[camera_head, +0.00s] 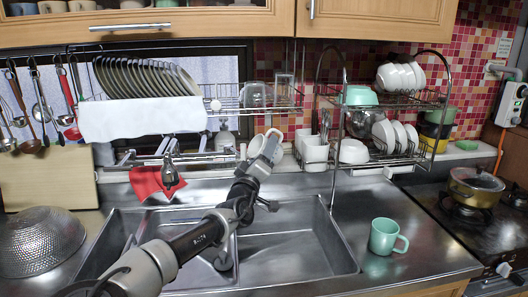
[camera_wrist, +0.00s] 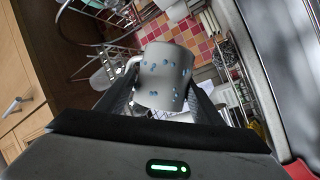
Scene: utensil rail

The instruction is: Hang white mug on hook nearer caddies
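The white mug (camera_wrist: 165,75) with blue dots sits between the two fingers of my gripper (camera_wrist: 163,105) in the wrist view, with its handle to the left. The fingers appear to press on its sides. In the head view the mug (camera_head: 260,146) is held up above the back of the sink, partly hidden by my gripper (camera_head: 262,160). White caddies (camera_head: 315,154) stand just to the right of it, on the rack. I cannot make out the hooks clearly in either view.
A wire dish rack (camera_head: 225,100) with plates, glasses and a white cloth (camera_head: 142,119) hangs behind. A right-hand rack (camera_head: 400,158) holds bowls and cups. A green mug (camera_head: 385,237) stands on the counter, a colander (camera_head: 40,242) at left. The sink (camera_head: 300,240) lies below my arm.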

